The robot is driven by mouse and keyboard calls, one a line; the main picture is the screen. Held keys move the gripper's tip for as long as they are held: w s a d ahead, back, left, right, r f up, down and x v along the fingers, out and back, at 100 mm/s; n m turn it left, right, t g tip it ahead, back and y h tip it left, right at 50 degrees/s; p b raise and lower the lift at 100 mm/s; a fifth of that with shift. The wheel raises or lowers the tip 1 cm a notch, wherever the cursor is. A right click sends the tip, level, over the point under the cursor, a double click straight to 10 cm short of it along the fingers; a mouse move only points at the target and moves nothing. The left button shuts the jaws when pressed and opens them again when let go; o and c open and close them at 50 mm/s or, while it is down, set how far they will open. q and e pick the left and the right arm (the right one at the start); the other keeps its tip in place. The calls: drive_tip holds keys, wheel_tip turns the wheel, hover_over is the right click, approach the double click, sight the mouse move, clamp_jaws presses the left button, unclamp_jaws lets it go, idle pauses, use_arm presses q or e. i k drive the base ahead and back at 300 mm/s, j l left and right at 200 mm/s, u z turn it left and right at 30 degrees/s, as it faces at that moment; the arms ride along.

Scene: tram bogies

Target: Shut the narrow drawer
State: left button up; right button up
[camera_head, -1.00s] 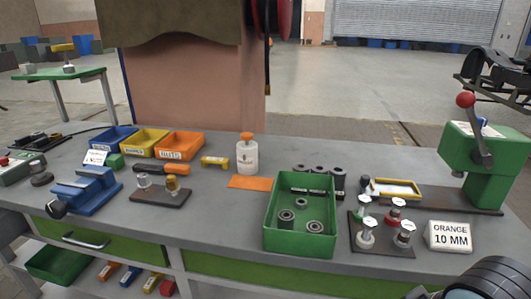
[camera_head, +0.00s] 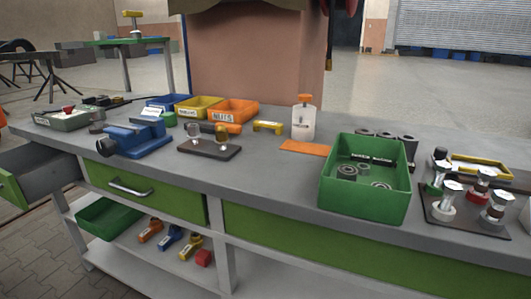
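A grey drawer (camera_head: 45,171) with a green front (camera_head: 10,188) stands pulled out at the left end of the workbench (camera_head: 270,186). Its front is partly cut off by the left picture edge. To its right, a green drawer front with a silver handle (camera_head: 130,187) sits flush in the bench. A wider green panel (camera_head: 340,244) runs further right. Neither of my grippers shows in the head view.
A blue vise (camera_head: 135,138) stands on the bench top near the open drawer. A green crate (camera_head: 364,190) with bearings stands to the right. A lower shelf holds a green bin (camera_head: 108,217) and small coloured parts. Paved floor (camera_head: 45,245) is clear at front left.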

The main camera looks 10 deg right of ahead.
sight(49, 169)
drive_tip(key=u, duration=1.4)
drive_tip(key=i+z, duration=0.25)
drive_tip(key=i, duration=0.25)
